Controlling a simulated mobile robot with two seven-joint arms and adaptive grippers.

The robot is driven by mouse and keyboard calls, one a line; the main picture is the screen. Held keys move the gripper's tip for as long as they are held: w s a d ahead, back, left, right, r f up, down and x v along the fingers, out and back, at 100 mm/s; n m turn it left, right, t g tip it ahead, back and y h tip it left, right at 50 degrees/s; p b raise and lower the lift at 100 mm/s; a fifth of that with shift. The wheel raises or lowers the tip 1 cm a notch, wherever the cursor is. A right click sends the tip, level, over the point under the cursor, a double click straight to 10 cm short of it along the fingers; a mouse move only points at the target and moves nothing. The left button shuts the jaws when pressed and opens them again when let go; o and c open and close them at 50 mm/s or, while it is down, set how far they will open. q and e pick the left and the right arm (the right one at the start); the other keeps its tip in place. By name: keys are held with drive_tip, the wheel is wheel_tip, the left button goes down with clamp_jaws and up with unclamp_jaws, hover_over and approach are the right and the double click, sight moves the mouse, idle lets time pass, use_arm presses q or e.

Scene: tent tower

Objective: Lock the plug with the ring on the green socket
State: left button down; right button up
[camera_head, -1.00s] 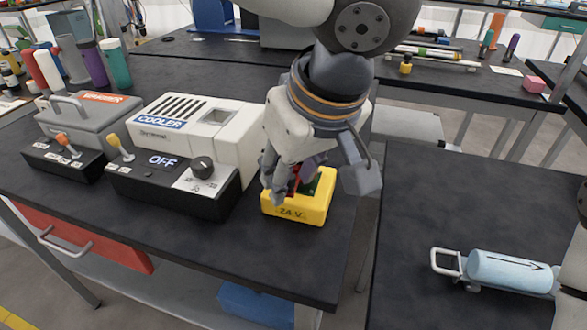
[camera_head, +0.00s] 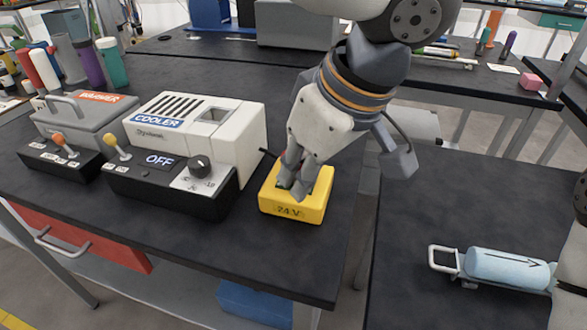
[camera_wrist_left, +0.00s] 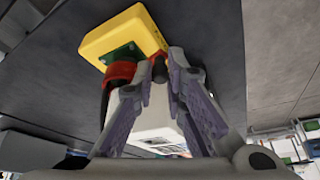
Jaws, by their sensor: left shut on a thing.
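The yellow box marked 24 V (camera_head: 291,204) stands near the table's right front corner. Its green socket (camera_wrist_left: 122,55) shows in the left wrist view, with the red ring (camera_wrist_left: 122,71) at it. The black plug (camera_wrist_left: 106,98) shows partly beside my finger; how far it sits in the socket is hidden. My left gripper (camera_head: 293,188) reaches down over the box, and its fingers (camera_wrist_left: 160,78) are closed around a small dark part beside the red ring, seemingly the ring's tab. In the head view the fingers hide most of the socket and ring.
The white cooler (camera_head: 215,125) and its black control box (camera_head: 178,186) stand left of the yellow box. A gap separates this table from the right table (camera_head: 430,200), where a light blue cylinder (camera_head: 505,268) lies. The dark tabletop in front is clear.

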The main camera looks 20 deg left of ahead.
use_arm(q)
drive_tip(key=d+n+g, duration=0.1)
drive_tip(key=n, duration=0.1)
drive_tip(key=w+d+n, duration=0.1)
drive_tip(key=n, duration=0.1)
drive_tip(key=shift+w+d+n+g, duration=0.2)
drive_tip(key=shift+n+g, duration=0.1)
drive_tip(key=shift+g, duration=0.1)
drive_tip(key=shift+w+d+n+g+h+b, duration=0.15)
drive_tip(key=shift+w+d+n+g, duration=0.4)
drive_tip(key=shift+n, duration=1.1)
drive_tip(key=shift+w+d+n+g+h+b, duration=0.15)
drive_tip(key=shift+w+n+g, duration=0.45)
drive_tip(key=shift+w+n, duration=0.75)
drive_tip(key=shift+w+d+n+g+h+b, duration=0.1)
drive_tip(key=shift+w+d+n+g, duration=0.4)
drive_tip(key=shift+n, duration=1.4)
drive_tip(key=shift+w+a, duration=0.15)
drive_tip(key=shift+a, duration=0.05)
drive_tip(key=c, duration=1.6)
unclamp_jaws()
drive_tip(key=shift+c, duration=0.2)
